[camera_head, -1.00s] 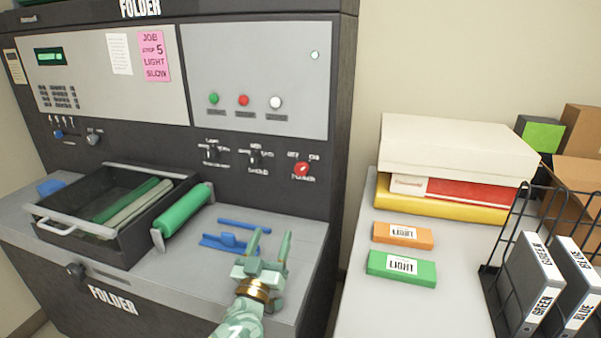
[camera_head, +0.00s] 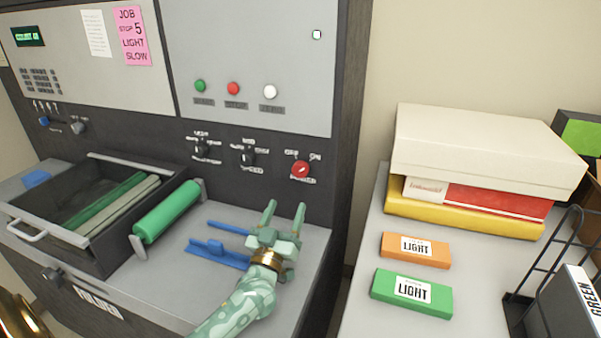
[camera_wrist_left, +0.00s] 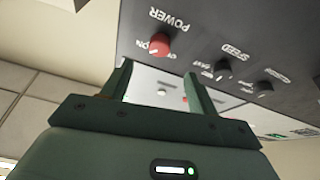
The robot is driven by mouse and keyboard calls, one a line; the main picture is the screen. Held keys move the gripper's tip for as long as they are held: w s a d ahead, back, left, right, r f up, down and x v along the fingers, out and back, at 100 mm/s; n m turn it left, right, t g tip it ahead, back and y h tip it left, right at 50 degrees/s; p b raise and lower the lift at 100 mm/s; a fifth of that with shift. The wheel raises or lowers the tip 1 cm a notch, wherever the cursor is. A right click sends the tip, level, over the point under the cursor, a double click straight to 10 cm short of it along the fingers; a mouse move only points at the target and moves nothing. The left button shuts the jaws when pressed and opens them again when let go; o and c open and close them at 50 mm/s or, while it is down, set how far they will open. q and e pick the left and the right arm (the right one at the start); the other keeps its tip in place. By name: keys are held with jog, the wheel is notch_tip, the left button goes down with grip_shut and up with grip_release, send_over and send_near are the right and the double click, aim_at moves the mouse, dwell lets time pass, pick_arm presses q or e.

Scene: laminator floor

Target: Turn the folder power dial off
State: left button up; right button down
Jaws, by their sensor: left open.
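The red power dial (camera_head: 300,169) is on the right of the folder's dark front panel, with OFF and ON printed above it. Its white mark points toward the upper right, on the ON side. It also shows in the left wrist view (camera_wrist_left: 160,44), under the word POWER. My left gripper (camera_head: 285,208) is open and empty, below and a little left of the dial, its fingers pointing up toward the panel. In the left wrist view the dial lies just beyond the open fingertips (camera_wrist_left: 158,75), apart from them. My right gripper is not in view.
Two black knobs (camera_head: 247,157) sit left of the dial. A green roller (camera_head: 167,211), an open tray (camera_head: 103,262) and blue guides (camera_head: 217,254) are on the grey ledge. A side table at right holds boxes (camera_head: 485,150) and LIGHT packs (camera_head: 411,292).

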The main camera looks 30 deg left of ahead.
aim_at(299, 173)
pick_arm(q)
jog(key=b+x, duration=0.1)
jog(key=x, duration=0.9)
jog(key=shift+w+a+r, duration=0.1)
jog(key=shift+w+r, duration=0.1)
jog(key=shift+w, duration=0.15)
jog(key=shift+c, duration=0.2)
jog(key=c, duration=0.9)
